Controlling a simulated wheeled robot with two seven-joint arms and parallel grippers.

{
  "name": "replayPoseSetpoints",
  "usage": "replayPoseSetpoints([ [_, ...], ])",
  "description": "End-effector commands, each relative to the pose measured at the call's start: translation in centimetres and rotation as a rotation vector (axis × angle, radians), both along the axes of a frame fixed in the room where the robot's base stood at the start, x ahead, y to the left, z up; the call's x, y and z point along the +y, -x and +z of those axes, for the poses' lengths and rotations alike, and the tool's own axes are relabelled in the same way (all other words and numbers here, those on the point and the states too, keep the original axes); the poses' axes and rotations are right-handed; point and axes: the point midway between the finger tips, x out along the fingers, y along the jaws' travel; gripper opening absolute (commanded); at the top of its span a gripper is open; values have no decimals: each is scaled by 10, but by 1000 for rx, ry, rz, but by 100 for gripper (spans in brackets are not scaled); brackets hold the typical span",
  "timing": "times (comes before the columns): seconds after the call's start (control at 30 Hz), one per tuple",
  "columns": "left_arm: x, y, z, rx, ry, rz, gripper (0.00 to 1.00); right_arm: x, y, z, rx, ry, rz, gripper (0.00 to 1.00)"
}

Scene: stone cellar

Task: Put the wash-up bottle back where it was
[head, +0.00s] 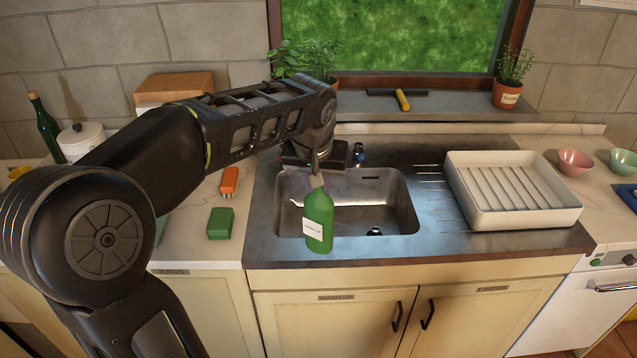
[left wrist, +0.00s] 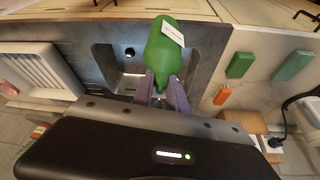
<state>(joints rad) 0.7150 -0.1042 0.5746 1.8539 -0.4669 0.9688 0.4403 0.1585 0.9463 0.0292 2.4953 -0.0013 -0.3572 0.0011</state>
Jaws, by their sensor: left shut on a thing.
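The wash-up bottle (head: 319,222) is green with a white label. It hangs upright at the front edge of the sink (head: 395,209), in front of part of the basin. My left gripper (head: 318,181) is shut on the bottle's top. In the left wrist view the bottle (left wrist: 166,55) sits between the two fingers of my left gripper (left wrist: 160,88), with the sink basin behind it. Whether the bottle's base touches the counter edge is hard to tell. My right gripper is in neither view.
A white dish rack (head: 510,212) stands right of the sink. An orange brush (head: 229,181) and a green sponge (head: 221,223) lie on the left counter. Potted plants (head: 507,93) and a yellow-handled tool (head: 403,99) are on the windowsill. The drainer between basin and rack is clear.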

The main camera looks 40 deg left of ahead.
Motion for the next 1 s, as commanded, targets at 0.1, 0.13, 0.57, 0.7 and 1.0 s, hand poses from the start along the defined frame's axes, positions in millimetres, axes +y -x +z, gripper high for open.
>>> replayPoseSetpoints([
  [0.1, 0, 0, 1, -2, -1, 0, 0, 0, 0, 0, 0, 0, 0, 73],
  [0.13, 0, 0, 1, -2, -1, 0, 0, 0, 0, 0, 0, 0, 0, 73],
  [0.57, -21, -5, -18, 0, 0, -56, 0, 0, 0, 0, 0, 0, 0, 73],
  [0.7, -36, -8, -31, 1, 0, -95, 0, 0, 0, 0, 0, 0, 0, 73],
  [1.0, -79, -18, -70, 2, 1, -210, 0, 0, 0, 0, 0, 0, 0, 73],
])
